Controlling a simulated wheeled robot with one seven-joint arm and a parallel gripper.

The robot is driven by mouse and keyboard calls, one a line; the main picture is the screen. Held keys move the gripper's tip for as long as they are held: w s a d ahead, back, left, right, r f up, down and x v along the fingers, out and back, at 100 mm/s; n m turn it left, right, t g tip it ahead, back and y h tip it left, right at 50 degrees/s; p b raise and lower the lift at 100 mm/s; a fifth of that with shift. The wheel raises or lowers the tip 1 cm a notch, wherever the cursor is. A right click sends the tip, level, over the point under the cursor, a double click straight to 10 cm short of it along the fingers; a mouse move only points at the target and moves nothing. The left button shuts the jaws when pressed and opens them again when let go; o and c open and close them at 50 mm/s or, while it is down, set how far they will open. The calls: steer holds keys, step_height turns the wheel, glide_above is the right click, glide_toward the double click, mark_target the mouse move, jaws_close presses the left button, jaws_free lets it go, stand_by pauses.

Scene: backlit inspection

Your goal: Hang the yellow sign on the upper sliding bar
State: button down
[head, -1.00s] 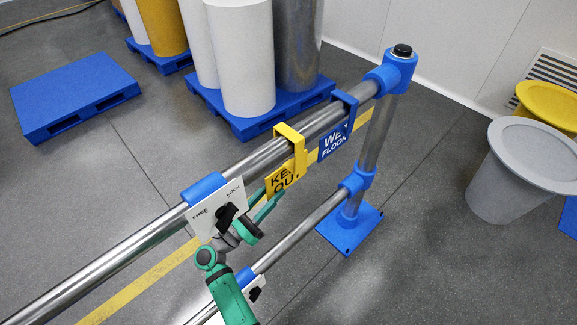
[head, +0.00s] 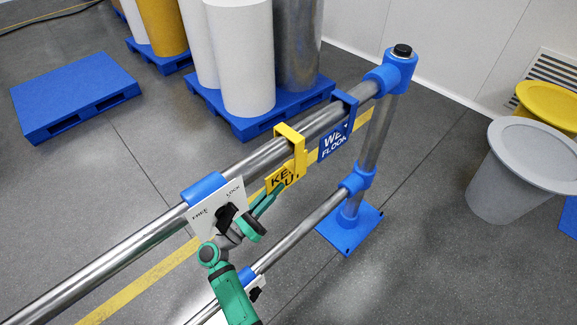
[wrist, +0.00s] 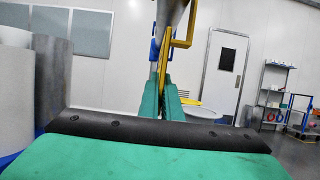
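The yellow sign (head: 281,179), lettered KEEP OUT, hangs by its hook over the upper metal bar (head: 145,228). In the wrist view the yellow sign (wrist: 163,62) shows nearly edge-on, its hook to the right. My gripper (head: 268,199) is by the sign's lower left edge, below the bar. In the wrist view my green fingers (wrist: 167,90) are a little apart, with the sign's edge beyond and in line with the gap. I see no clear contact. The fingers and wrist cover part of the sign's lower left corner.
A blue WET FLOOR sign (head: 334,143) hangs right of the yellow one. A white FREE/LOCK plate (head: 205,214) with a black knob is left of it, under a blue sleeve (head: 204,188). A lower bar (head: 300,230) and blue-footed post (head: 349,228) stand close by.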

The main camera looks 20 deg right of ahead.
mark_target(273, 181)
steer(key=shift+r, duration=2.2)
steer(key=shift+s, duration=0.1)
steer(key=s+d, duration=0.3)
steer(key=s, duration=0.6)
steer(key=shift+d, duration=0.4)
steer(key=shift+a, duration=0.1)
stand_by(0.4)
